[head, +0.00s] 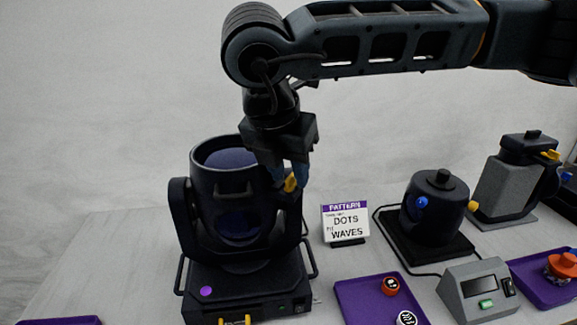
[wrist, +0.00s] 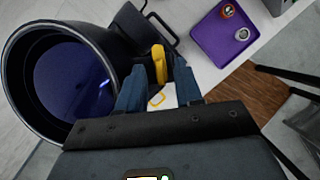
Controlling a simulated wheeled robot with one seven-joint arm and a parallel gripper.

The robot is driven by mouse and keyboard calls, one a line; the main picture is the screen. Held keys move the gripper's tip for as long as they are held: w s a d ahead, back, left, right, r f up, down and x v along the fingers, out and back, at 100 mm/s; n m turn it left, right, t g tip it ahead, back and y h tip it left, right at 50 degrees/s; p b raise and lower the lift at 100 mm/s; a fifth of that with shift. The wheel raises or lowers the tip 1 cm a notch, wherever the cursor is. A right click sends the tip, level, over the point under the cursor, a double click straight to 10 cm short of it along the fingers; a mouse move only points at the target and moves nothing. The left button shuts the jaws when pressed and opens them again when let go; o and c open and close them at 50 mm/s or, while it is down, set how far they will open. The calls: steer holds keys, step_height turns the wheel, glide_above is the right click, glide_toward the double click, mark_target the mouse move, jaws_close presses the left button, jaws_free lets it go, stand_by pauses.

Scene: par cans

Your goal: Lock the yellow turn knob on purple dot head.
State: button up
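The purple dot head is a black moving-head light (head: 236,195) with a purple dot (head: 206,291) on its base. Its open round barrel with a dark blue lens fills the left of the wrist view (wrist: 68,80). The yellow turn knob (head: 290,183) is on the right side of this head. It also shows in the wrist view (wrist: 158,64), at the tips of my gripper. My gripper (head: 288,176) points down at the knob, its blue fingers (wrist: 160,85) apart on either side of it. Contact with the knob cannot be made out.
A sign reading PATTERN, DOTS, WAVES (head: 346,223) stands right of the head. Further right are a black can with a blue knob (head: 436,215), a grey can (head: 508,180) and a grey box with a screen (head: 478,290). A purple tray (head: 360,300) holds small round parts.

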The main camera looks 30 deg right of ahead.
steer(key=shift+c, duration=0.4)
jaws_close()
